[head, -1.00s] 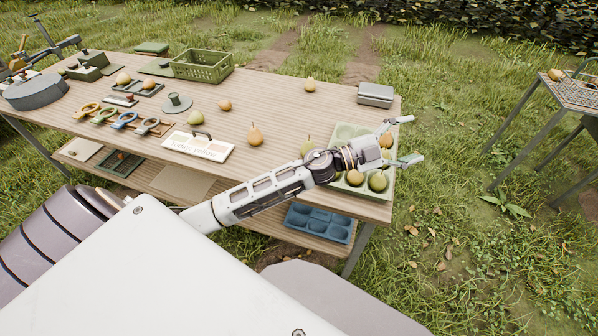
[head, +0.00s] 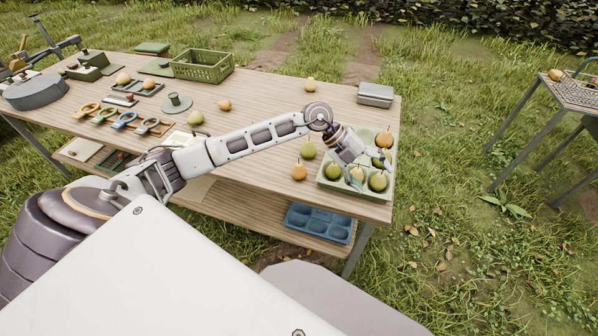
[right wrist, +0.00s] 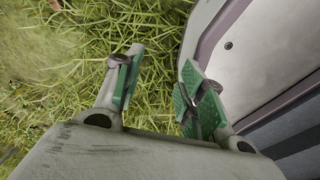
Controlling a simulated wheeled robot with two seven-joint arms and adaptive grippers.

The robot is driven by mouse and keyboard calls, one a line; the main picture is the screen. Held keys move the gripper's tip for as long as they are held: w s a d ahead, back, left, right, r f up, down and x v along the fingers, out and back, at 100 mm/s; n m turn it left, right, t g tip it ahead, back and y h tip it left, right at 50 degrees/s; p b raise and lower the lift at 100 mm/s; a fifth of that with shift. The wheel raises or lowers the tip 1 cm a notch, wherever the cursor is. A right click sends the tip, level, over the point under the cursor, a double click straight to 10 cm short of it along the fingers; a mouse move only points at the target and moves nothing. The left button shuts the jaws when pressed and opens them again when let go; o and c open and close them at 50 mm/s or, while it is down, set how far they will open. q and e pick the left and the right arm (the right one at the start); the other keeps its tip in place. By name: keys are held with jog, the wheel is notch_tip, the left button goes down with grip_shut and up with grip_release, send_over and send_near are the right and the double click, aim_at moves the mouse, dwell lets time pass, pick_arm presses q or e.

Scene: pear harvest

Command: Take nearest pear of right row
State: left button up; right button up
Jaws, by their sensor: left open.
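A pale green tray (head: 325,184) with cups stands at the table's right end. Its right row holds an orange pear (head: 384,139) at the far end, a darker pear (head: 379,162) in the middle, partly covered, and a green pear (head: 378,182) nearest. Another green pear (head: 332,172) and an orange pear (head: 357,174) are in the left part. My left gripper (head: 368,167) is open, pointing down over the tray, and partly hides the pears. My right gripper (right wrist: 160,92) is open and empty, with grass behind it.
Two loose pears, one green (head: 308,150) and one orange (head: 299,172), stand left of the tray. A grey box (head: 376,94) is behind it. A blue tray (head: 319,222) lies on the lower shelf. My arm covers part of the label board (head: 178,139).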

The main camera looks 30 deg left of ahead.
pick_arm(q)
jog(key=w+a+f+n+y, duration=0.15)
jog(key=a+y, duration=0.35)
jog(key=a, duration=0.7)
jog(key=n+g+y, duration=0.1)
jog(key=n+y, duration=0.1)
jog(key=y, duration=0.3)
send_over(298, 163)
jog(key=shift+w+d+r, duration=0.1)
jog(key=shift+d+r, duration=0.2)
jog(key=shift+d, duration=0.1)
jog(key=shift+a, duration=0.3)
jog(key=shift+f, duration=0.3)
notch_tip(298, 163, down, 8)
jog(key=shift+r, duration=0.2)
jog(key=shift+f, duration=0.15)
pick_arm(e)
jog(key=shift+s+a, duration=0.15)
jog(key=shift+s, duration=0.6)
